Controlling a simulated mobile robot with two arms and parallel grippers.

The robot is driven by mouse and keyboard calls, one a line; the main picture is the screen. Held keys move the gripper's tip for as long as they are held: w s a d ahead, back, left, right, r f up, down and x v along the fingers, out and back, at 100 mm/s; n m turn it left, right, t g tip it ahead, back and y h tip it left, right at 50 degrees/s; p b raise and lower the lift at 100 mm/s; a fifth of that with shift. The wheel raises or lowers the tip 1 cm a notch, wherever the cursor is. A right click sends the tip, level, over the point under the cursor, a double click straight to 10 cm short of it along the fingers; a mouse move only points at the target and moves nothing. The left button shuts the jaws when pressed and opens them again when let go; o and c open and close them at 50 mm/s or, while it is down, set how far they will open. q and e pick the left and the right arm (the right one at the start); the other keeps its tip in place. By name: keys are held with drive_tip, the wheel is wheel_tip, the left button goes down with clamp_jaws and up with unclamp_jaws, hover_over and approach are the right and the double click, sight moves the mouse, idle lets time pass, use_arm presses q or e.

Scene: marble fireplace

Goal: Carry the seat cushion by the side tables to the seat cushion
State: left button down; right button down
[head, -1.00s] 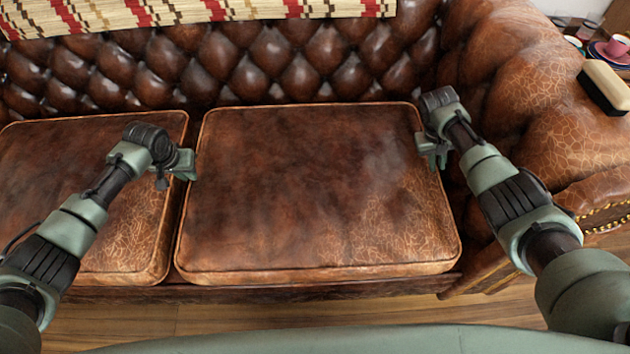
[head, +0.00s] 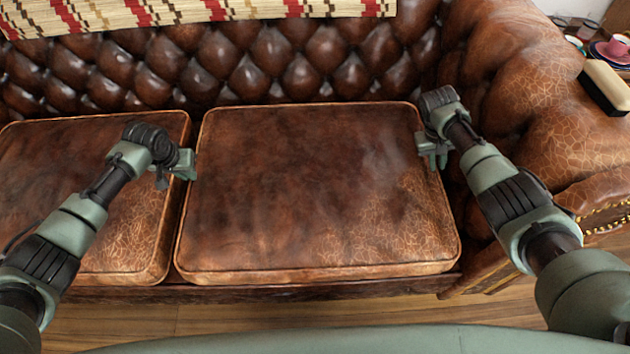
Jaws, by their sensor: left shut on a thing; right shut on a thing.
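A brown leather seat cushion (head: 315,195) lies flat on the sofa, at the right end of the seat. A second brown leather seat cushion (head: 90,190) lies to its left, with a narrow gap between them. My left gripper (head: 190,164) is shut on the left edge of the right-hand cushion, at the gap. My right gripper (head: 428,152) is shut on the right edge of the same cushion, near the sofa arm. The fingertips of both grippers are partly hidden.
The tufted sofa back (head: 290,65) rises behind the cushions, with a striped woven cloth (head: 200,12) over its top. The rolled sofa arm (head: 540,110) stands close to my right arm. A brush-like block (head: 605,88) rests on it.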

use_arm(q)
drive_tip(key=shift+w+r, duration=0.15)
drive_tip(key=shift+r, duration=0.25)
use_arm(e)
drive_tip(key=shift+w+r, duration=0.15)
drive_tip(key=shift+r, duration=0.15)
